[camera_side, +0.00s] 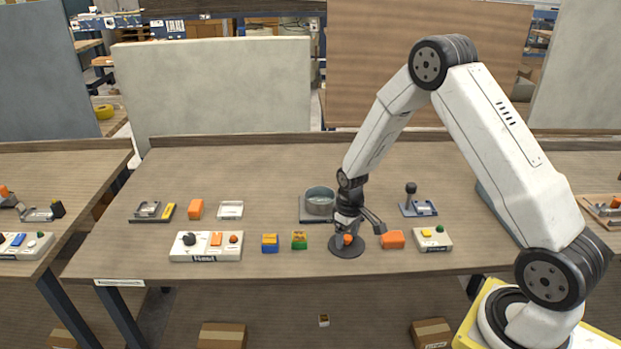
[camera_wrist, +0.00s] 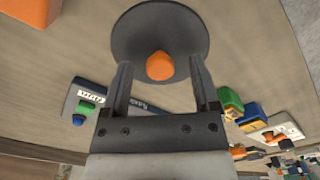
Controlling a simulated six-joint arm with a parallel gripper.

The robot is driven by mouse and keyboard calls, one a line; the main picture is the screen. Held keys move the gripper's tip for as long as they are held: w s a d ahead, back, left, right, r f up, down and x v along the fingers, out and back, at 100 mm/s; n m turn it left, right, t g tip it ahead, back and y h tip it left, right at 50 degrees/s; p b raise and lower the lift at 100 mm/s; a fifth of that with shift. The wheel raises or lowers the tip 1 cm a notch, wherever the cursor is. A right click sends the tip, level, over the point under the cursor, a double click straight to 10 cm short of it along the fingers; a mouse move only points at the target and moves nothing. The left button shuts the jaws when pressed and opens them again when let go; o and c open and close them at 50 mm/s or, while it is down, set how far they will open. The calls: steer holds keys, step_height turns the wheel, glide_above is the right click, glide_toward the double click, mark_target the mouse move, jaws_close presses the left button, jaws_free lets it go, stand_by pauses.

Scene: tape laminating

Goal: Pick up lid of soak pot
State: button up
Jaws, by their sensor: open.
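The lid is a dark round disc (camera_side: 345,252) with an orange knob (camera_side: 347,240), lying on the table near the front edge. In the wrist view, the disc (camera_wrist: 160,22) fills the top middle, with the knob (camera_wrist: 160,66) at its near side. My gripper (camera_side: 357,225) is open and low over the lid. In the wrist view my gripper (camera_wrist: 160,64) has one finger on each side of the knob, with gaps showing between. The grey soak pot (camera_side: 320,202) stands open behind the lid, slightly left, on a dark square base.
An orange block (camera_side: 392,240) and a white button box (camera_side: 433,239) lie right of the lid. A green block (camera_side: 299,240), a blue-and-yellow block (camera_side: 270,243) and a control panel (camera_side: 206,246) lie left. A joystick-like fixture (camera_side: 418,207) stands behind right. The back table is clear.

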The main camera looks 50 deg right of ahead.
jaws_close()
stand_by(0.3)
steer(key=shift+r, duration=0.15)
steer(key=shift+r, duration=0.75)
steer(key=s+a+r, duration=0.3)
steer(key=s+r, duration=0.8)
steer(key=s, duration=0.2)
steer(key=shift+s, duration=0.4)
steer(key=shift+w+r, duration=0.15)
